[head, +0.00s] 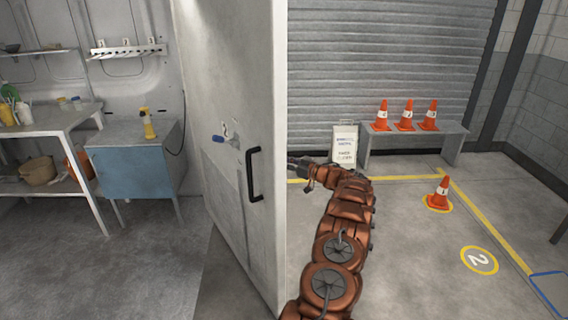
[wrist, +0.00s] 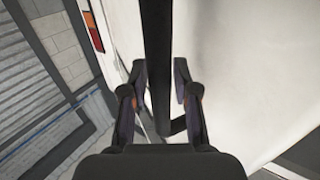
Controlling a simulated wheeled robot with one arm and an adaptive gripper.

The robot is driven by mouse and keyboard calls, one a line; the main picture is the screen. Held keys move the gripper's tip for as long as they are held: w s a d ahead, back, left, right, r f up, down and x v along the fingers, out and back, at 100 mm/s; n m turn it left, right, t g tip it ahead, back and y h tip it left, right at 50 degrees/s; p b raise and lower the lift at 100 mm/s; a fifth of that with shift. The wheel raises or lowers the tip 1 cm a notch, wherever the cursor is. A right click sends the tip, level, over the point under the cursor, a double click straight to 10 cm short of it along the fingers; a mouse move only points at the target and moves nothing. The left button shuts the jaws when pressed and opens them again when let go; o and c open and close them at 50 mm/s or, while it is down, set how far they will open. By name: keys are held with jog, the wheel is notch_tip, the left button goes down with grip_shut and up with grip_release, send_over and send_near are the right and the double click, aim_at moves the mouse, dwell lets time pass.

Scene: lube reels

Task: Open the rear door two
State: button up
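A tall pale grey door (head: 222,60) stands in the middle of the head view, with its edge toward me. A black bar handle (head: 254,173) and a blue-tipped latch (head: 218,138) are on its visible face. My arm reaches up along the right of the door, and my gripper (head: 293,161) is at the door's edge, partly hidden behind it. In the wrist view, my gripper (wrist: 160,92) is open, with one finger on each side of a black bar (wrist: 157,60) in front of a white panel (wrist: 240,70). I cannot tell whether the fingers touch the bar.
Left of the door are a shelf bench (head: 50,126) and a blue cabinet (head: 135,170). On the right, traffic cones stand on a grey bench (head: 450,133), beside a white sign (head: 345,143); another cone (head: 438,195) is on the floor. Floor right of my arm is mostly clear.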

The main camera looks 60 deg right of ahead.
jog(key=shift+o, duration=1.1)
jog(key=s, duration=1.2)
jog(key=shift+d, duration=0.15)
jog(key=shift+c, duration=0.3)
